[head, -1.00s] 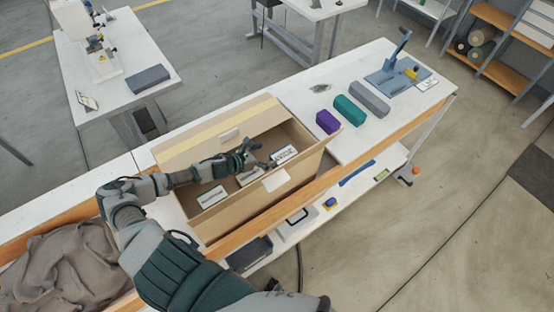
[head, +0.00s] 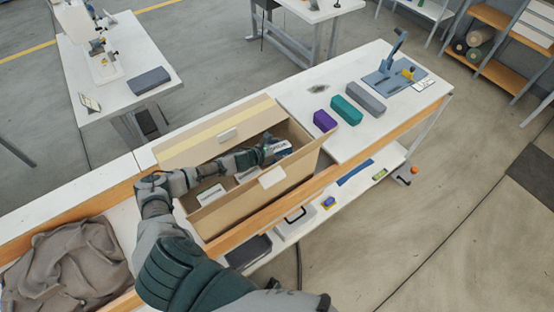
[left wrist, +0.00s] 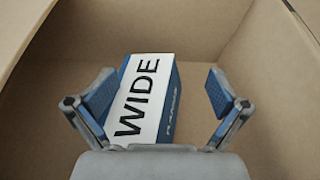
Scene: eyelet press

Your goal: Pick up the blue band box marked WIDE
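The blue band box marked WIDE (left wrist: 146,103) lies in the cardboard carton, its white top with black letters facing my left wrist camera and a blue side to the right. In the head view the box (head: 283,148) shows at the right end of the carton (head: 225,214), partly hidden by my gripper. My left gripper (left wrist: 160,92) is open, with one finger on each side of the box. The left finger is close to the box; a gap shows at the right finger. In the head view the left gripper (head: 270,151) is down inside the carton. My right gripper is not in view.
Two other white-topped boxes, one at the left (head: 210,195) and one in the middle (head: 247,174), lie in the carton. Its walls surround my gripper. Purple (head: 324,121), teal (head: 346,110) and grey (head: 367,97) blocks and a blue press (head: 393,75) stand to the right.

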